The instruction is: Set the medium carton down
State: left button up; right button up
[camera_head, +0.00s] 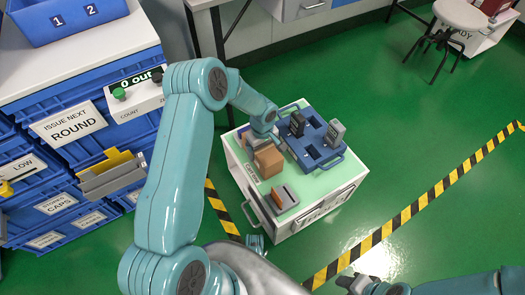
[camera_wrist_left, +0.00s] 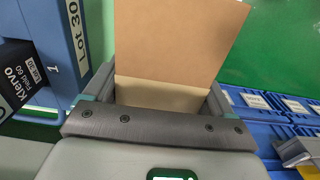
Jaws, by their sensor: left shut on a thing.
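The brown carton (camera_head: 268,161) is between the fingers of my left gripper (camera_head: 261,146), over the pale green top of the white cabinet (camera_head: 233,158). In the left wrist view the carton (camera_wrist_left: 180,45) fills the space between the two grey fingers (camera_wrist_left: 160,95). I cannot tell whether its underside touches the cabinet top. My right gripper (camera_head: 362,285) is at the bottom edge of the head view, away from the cabinet; its jaws are too unclear to read.
A blue tray (camera_head: 330,158) with dark and grey handheld testers (camera_head: 335,133) lies right of the carton. A grey and orange holder (camera_head: 285,197) stands in front of it. Blue drawers (camera_head: 75,130) are at left. Bare green top shows between carton and holder.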

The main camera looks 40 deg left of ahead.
pick_arm(q)
jog(key=shift+f, duration=0.2)
jog(key=shift+f, duration=0.15)
jog(key=o, duration=1)
jog(key=shift+o, duration=0.2)
jog(key=shift+r, duration=0.4)
notch_tip(320, 180, up, 12)
jog(key=p, duration=0.3)
jog(key=shift+f+p, duration=0.2)
jog(key=shift+p, duration=0.1)
jog(key=shift+d, duration=0.15)
